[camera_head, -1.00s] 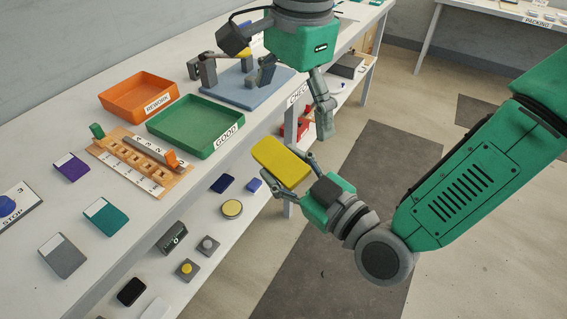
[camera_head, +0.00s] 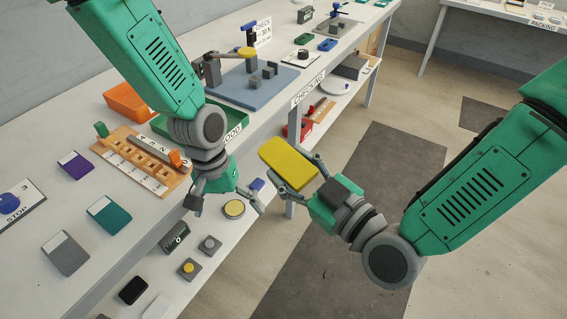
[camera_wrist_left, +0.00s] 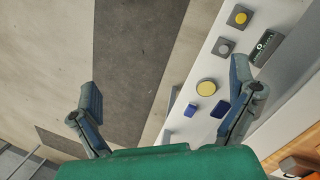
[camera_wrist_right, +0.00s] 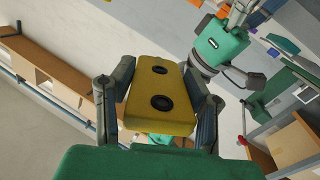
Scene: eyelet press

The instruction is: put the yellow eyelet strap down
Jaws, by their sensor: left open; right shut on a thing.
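The yellow eyelet strap (camera_head: 288,162) is held in my right gripper (camera_head: 297,177), off the bench's front edge and above the floor. In the right wrist view the strap (camera_wrist_right: 160,90) lies between the two fingers and shows two dark eyelets on its face.
The green GOOD tray (camera_head: 240,125) is partly hidden behind my left arm, beside the orange tray (camera_head: 127,101). A wooden numbered rack (camera_head: 150,165) stands nearer. A blue base (camera_head: 245,92) carries a yellow-topped lever device. Coloured cards and buttons lie along the front; the floor is clear.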

